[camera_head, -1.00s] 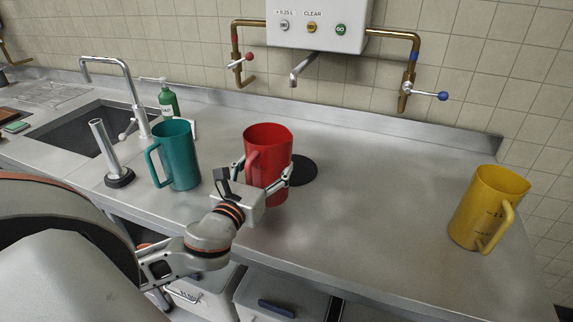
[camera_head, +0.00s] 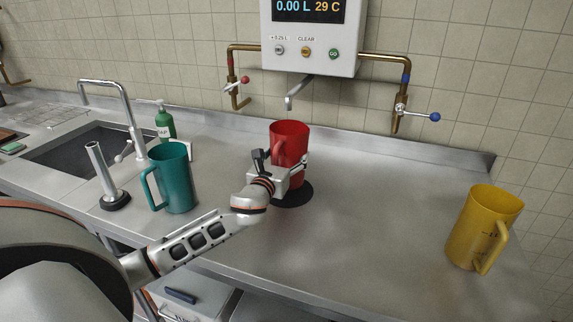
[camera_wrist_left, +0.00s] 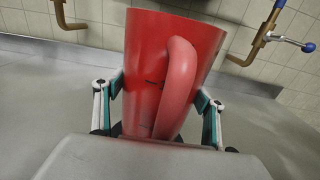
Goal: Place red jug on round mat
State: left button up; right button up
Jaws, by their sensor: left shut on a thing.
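The red jug (camera_head: 293,142) stands upright at or just above the round black mat (camera_head: 298,199), below the spout. My left gripper (camera_head: 282,165) is shut around the jug's body, one finger on each side. In the left wrist view, the red jug (camera_wrist_left: 143,75) fills the middle, its handle facing the camera, between the fingers of the left gripper (camera_wrist_left: 158,103). The jug's base is hidden behind the gripper, so I cannot tell whether it touches the mat. My right gripper is not in view.
A teal jug (camera_head: 176,180) and a metal stand (camera_head: 105,178) are left of my left arm. A yellow jug (camera_head: 482,225) stands at right. The dispenser (camera_head: 310,40) and its spout (camera_head: 291,98) hang above.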

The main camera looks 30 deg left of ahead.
aim_at(286, 165)
pick_arm(q)
jog(key=shift+f, duration=1.65)
jog(key=shift+f+b, duration=0.1)
jog(key=shift+b, duration=0.2)
jog(key=o, duration=1.3)
jog(key=shift+s, duration=0.2)
jog(key=v, duration=1.1)
jog(key=shift+s+d, duration=0.2)
jog(key=shift+s, duration=0.15)
